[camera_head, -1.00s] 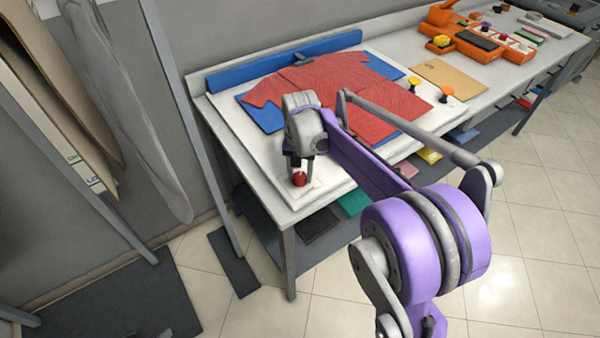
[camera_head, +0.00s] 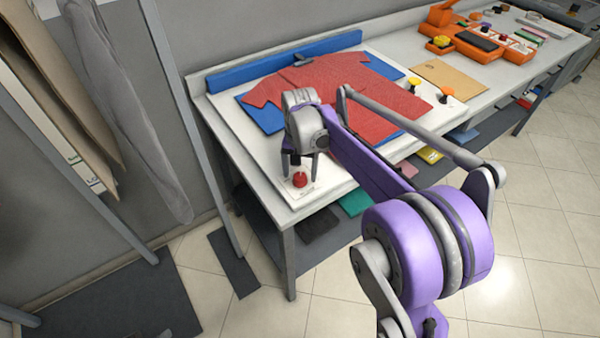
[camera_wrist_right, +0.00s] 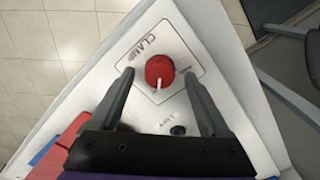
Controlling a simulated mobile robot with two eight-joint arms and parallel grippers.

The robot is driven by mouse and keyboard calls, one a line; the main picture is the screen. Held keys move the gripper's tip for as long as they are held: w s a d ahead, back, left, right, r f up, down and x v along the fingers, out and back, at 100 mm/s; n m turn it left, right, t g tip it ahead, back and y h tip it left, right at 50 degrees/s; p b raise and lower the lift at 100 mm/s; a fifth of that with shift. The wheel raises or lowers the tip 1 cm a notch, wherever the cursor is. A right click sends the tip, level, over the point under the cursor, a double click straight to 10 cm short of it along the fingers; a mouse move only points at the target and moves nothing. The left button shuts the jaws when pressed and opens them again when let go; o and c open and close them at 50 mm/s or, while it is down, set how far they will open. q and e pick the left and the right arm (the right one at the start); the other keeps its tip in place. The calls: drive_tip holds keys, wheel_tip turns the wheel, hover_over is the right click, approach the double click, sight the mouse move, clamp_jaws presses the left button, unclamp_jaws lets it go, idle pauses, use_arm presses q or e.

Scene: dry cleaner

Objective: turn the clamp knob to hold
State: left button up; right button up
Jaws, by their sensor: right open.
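The red clamp knob (camera_head: 300,180) sits on a small white plate at the near left corner of the table's white board. In the right wrist view the round red knob (camera_wrist_right: 160,68) has a white pointer mark on its lower side, and the plate reads "CLAMP". Other small labels beside it are too small to read surely. My right gripper (camera_head: 300,174) is open over the knob, pointing down. In the wrist view its fingers (camera_wrist_right: 159,76) stand apart on either side of the knob, with visible gaps. My left gripper is not in view.
A red shirt (camera_head: 330,90) lies on a blue pad on the board (camera_head: 245,150). A blue bar (camera_head: 285,62) runs along the back. A grey post stands left of the table.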

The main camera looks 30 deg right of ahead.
sight(300, 178)
wheel_tip(300, 178, up, 10)
drive_tip(key=shift+p, duration=0.3)
idle(0.3)
drive_tip(key=s+a+f+n+t, duration=0.2)
drive_tip(key=s+a+f+n, duration=0.2)
drive_tip(key=s, duration=0.6)
drive_tip(key=s+a+f+n+t+p, duration=0.1)
drive_tip(key=s+a+f+n+t, duration=0.2)
drive_tip(key=s+a+f, duration=0.3)
drive_tip(key=s+n, duration=0.1)
drive_tip(key=s, duration=0.4)
drive_tip(key=shift+s+a, duration=0.15)
drive_tip(key=shift+a, duration=0.05)
idle(0.8)
